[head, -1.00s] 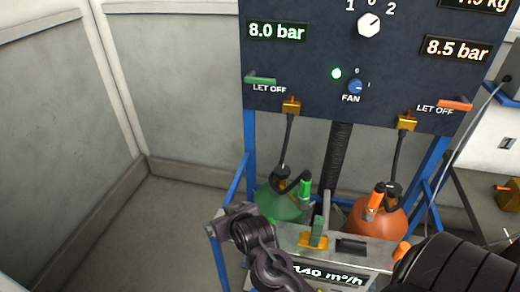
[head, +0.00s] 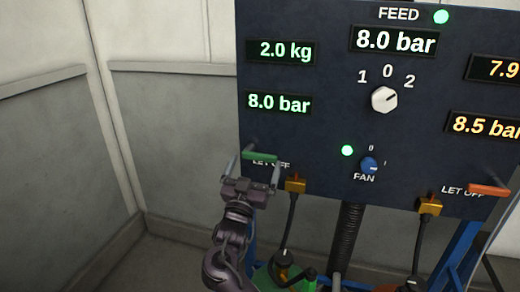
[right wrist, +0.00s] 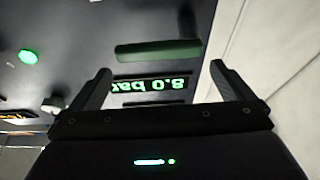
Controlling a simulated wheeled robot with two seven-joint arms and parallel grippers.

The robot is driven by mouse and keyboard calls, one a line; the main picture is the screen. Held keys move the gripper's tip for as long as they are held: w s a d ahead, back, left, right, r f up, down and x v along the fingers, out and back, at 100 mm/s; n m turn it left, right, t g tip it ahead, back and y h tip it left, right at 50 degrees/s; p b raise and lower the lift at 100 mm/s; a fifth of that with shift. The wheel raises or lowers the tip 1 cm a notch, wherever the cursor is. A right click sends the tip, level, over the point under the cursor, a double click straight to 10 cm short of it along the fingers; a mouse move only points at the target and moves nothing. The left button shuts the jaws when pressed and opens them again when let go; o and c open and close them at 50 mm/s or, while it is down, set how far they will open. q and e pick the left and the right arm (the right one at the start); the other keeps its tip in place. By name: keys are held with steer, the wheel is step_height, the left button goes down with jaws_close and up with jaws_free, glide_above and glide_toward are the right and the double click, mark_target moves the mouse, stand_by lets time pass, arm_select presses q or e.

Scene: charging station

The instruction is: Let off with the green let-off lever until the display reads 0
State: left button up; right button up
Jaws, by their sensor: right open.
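The green let-off lever (head: 260,155) sticks out from the dark panel above a partly covered LET OFF label. The green display (head: 278,103) above it reads 8.0 bar. My right gripper (head: 252,167) is open and empty at the lever, one finger towards each end of it. In the right wrist view the lever (right wrist: 158,51) lies just beyond and between the open fingertips. I cannot tell whether they touch it. The display (right wrist: 150,85) shows upside down there. My left gripper is not in view.
The panel (head: 330,130) also carries a white selector knob (head: 384,99), a blue fan knob (head: 369,165) and an orange lever (head: 488,190). A brass connector with a hose (head: 295,184) hangs right of my gripper. Grey walls stand at the left, with free room before them.

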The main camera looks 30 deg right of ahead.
mark_target(258, 157)
steer(key=x, duration=0.2)
steer(key=p+x, duration=0.1)
steer(key=x, duration=0.1)
steer(key=shift+w+d+f, duration=0.15)
steer(key=shift+w+d, duration=0.2)
steer(key=shift+d, duration=0.1)
steer(key=c, duration=1)
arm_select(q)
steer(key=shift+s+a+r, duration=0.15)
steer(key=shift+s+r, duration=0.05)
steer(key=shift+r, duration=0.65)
arm_select(e)
steer(key=shift+c, duration=0.3)
